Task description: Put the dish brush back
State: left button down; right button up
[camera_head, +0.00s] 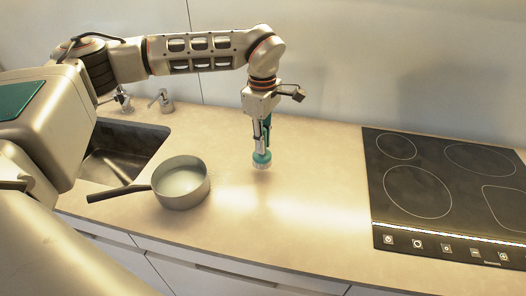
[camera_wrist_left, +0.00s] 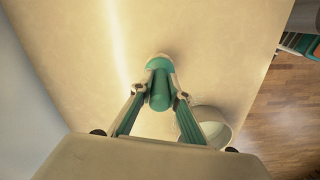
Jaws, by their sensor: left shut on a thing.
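A teal dish brush (camera_head: 261,158) with a pale bristle end hangs upright, bristles down, over the countertop between the pot and the cooktop. My left gripper (camera_head: 263,140) is shut on the dish brush and points down. In the left wrist view the dish brush (camera_wrist_left: 160,90) sits between the two fingertips of my left gripper (camera_wrist_left: 161,97). I cannot tell whether the bristles touch the counter. My right gripper is not in view.
A saucepan (camera_head: 181,186) stands on the countertop (camera_head: 290,240), its handle pointing left. The sink (camera_head: 120,150) with a tap is behind it at the left. A black cooktop (camera_head: 440,190) is at the right. The counter around the brush is clear.

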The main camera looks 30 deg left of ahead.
pick_arm(q)
jog(key=shift+f, duration=1.85)
jog(key=shift+f, duration=0.15)
jog(key=c, duration=1.9)
grip_release()
notch_tip(320, 180, up, 12)
jog(key=shift+r+b, duration=0.2)
jog(key=shift+b, duration=0.2)
